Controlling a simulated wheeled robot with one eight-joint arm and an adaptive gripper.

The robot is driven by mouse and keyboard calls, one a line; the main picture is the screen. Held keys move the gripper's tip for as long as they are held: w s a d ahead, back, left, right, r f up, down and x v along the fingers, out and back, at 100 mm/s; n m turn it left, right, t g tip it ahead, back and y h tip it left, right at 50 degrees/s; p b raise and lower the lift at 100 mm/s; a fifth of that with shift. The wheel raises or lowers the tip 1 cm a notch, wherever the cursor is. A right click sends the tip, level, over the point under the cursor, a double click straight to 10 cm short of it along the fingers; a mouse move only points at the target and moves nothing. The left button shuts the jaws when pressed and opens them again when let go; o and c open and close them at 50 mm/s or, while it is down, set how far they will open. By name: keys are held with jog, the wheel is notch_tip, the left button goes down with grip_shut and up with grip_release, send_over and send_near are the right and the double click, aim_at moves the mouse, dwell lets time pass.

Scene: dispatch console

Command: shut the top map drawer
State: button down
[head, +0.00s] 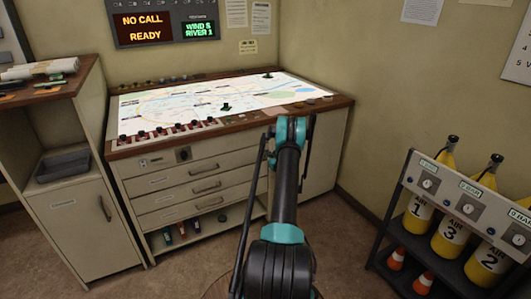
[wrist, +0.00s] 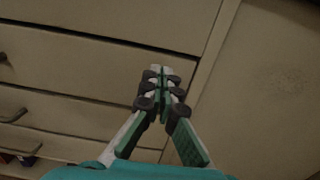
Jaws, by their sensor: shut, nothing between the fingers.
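The top map drawer (head: 165,183) is the uppermost of the cream drawers in the console front, with a dark bar handle (head: 204,168). Its front looks about level with the drawers under it; I cannot tell whether a small gap is left. My arm hides its right end in the head view. In the wrist view my gripper (wrist: 160,72) is shut and empty, its fingertips in front of the right end of a cream drawer front (wrist: 90,75), near the cabinet's upright edge. I cannot tell whether they touch it. The gripper itself is hidden behind my arm in the head view.
The console top (head: 180,105) holds a lit map with small dark pieces. An open shelf (head: 190,238) with coloured items lies under the drawers. A side cabinet (head: 85,225) stands left. A rack of yellow cylinders (head: 450,235) and orange cones stands right. Floor between is clear.

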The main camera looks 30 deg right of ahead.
jog(key=s, duration=0.9)
notch_tip(320, 180, up, 18)
jog(key=w+a+m+h, duration=0.2)
jog(key=m+h, duration=0.3)
jog(key=m, duration=0.6)
jog(key=s+a+r+m+g+h, duration=0.3)
jog(key=s+a+r+m, duration=0.35)
jog(key=r+m, duration=0.35)
jog(key=s+a+f+m+g+y, duration=0.2)
jog(key=s+a+f+m+g, duration=0.1)
jog(key=s+a, duration=0.6)
jog(key=s+a+f+m+g+y, duration=0.3)
jog(key=s+a+f+m, duration=0.3)
jog(key=s, duration=1.2)
jog(key=s+a+f+m+g+y, duration=0.2)
jog(key=s+a+f+m+g, duration=0.2)
jog(key=s+a, duration=0.9)
jog(key=shift+s+a+f+m+g, duration=0.2)
jog(key=shift+s+m+g, duration=0.15)
jog(key=shift+m, duration=0.85)
